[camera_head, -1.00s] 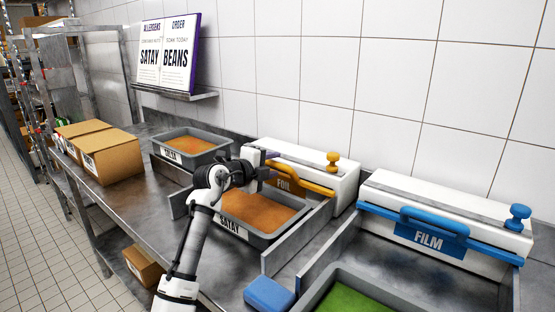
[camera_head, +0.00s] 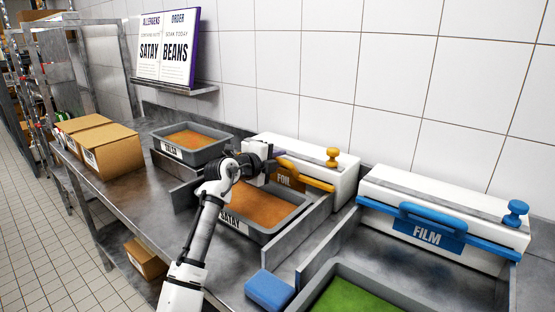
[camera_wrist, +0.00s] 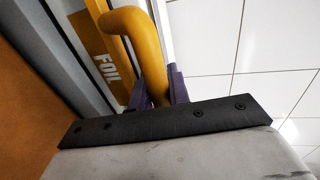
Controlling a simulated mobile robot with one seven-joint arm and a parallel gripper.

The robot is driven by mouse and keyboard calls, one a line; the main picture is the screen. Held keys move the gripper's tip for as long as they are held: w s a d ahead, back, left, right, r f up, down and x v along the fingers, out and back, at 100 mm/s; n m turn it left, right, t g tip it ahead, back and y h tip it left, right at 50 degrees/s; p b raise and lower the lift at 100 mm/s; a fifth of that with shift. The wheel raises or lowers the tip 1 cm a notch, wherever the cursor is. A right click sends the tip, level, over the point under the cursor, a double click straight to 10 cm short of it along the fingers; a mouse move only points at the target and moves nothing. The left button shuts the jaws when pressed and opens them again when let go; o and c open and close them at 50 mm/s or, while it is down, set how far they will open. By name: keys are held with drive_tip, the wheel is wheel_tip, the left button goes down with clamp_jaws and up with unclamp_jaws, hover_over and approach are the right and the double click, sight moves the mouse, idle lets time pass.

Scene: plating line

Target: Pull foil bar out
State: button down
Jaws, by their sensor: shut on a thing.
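The foil dispenser (camera_head: 345,180) is a white box against the wall with a yellow-orange bar (camera_head: 318,182) along its front and a FOIL label (camera_head: 288,178). In the wrist view the bar's curved yellow handle (camera_wrist: 140,38) runs down between the purple fingers. My gripper (camera_head: 272,166) is at the left end of the bar; in the wrist view my gripper (camera_wrist: 160,92) is shut on the handle. The handle's far end is hidden behind my gripper in the head view.
A tray labelled SATAY (camera_head: 262,238) sits below my arm, in front of the foil box. A blue FILM dispenser (camera_head: 440,215) stands to the right. A blue sponge (camera_head: 269,290) lies near the front. Metal dividers (camera_head: 300,245) separate the bays.

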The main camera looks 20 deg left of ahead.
drive_tip(key=shift+s+a+f+b, duration=0.15)
drive_tip(key=shift+s+b, duration=0.15)
drive_tip(key=shift+b, duration=0.05)
drive_tip(key=f+b+v, duration=0.1)
drive_tip(key=b+v, duration=0.2)
drive_tip(key=v, duration=0.5)
drive_tip(key=f+b+v, duration=0.2)
drive_tip(key=b+v, duration=0.2)
drive_tip(key=v, duration=0.4)
drive_tip(key=s+f+b+v, duration=0.1)
drive_tip(key=b+v, duration=0.3)
drive_tip(key=v, duration=0.5)
drive_tip(key=shift+f, duration=0.6)
drive_tip(key=shift+s, duration=0.15)
drive_tip(key=c, duration=1.3)
unclamp_jaws()
drive_tip(key=shift+a, duration=0.1)
drive_tip(key=shift+r, duration=0.1)
drive_tip(key=b+v, duration=0.1)
drive_tip(key=v, duration=1.3)
